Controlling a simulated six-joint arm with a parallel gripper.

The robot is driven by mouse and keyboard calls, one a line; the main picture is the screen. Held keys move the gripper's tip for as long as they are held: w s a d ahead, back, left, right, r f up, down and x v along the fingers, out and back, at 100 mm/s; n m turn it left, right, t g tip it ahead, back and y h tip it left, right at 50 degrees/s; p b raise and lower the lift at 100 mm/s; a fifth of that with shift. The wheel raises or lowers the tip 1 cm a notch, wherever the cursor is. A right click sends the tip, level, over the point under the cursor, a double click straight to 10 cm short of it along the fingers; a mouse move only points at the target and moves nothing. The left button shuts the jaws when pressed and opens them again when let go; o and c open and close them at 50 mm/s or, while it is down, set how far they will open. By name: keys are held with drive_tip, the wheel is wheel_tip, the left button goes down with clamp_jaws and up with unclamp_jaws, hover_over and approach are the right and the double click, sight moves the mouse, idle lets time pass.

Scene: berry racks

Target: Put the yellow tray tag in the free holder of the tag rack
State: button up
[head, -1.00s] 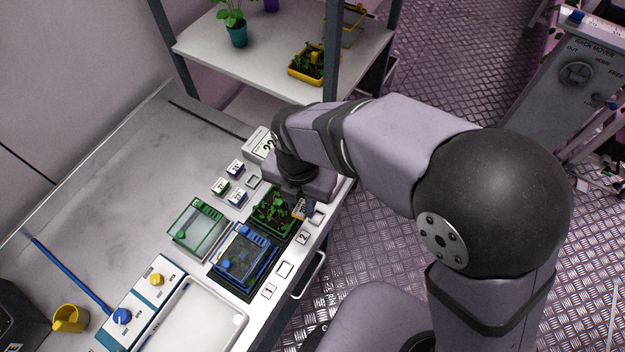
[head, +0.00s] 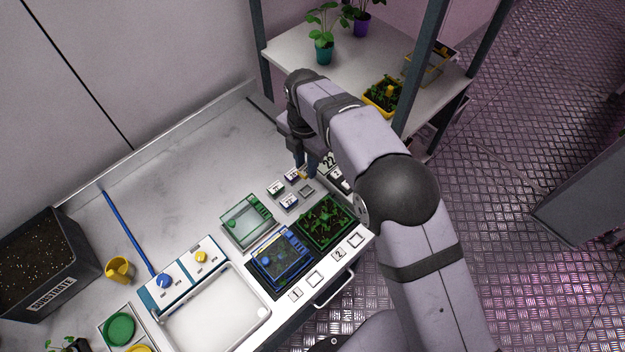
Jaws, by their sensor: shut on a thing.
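The yellow tray tag (head: 303,176) shows as a small yellow edge between the fingertips of my gripper (head: 306,171). The gripper is shut on it and points down. The tag rack has several holders; white tags (head: 275,188) with dark blue or green edges stand in three of them. The free holder (head: 306,191) is a small pale square frame at the rack's right front. My gripper and the tag are just behind this holder in the picture. I cannot tell the tag's height above the bench. My fingers hide most of the tag.
A clear green-rimmed tray (head: 246,220), a blue tray (head: 281,258) and a tray of green seedlings (head: 326,221) stand in front of the rack. A sign reading 22 (head: 329,162) is close to the gripper's right. The bench (head: 190,165) is clear to the rack's left.

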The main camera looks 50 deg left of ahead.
drive_tip(key=shift+w+a+r, duration=0.2)
drive_tip(key=shift+a+r, duration=0.2)
drive_tip(key=shift+r, duration=0.05)
drive_tip(key=shift+d+m, duration=0.1)
drive_tip(key=shift+m, duration=0.4)
drive_tip(key=shift+f, duration=0.15)
drive_tip(key=shift+f+b, duration=3.4)
drive_tip(key=shift+f, duration=1.8)
drive_tip(key=o, duration=1.1)
drive_tip(key=shift+c, duration=0.2)
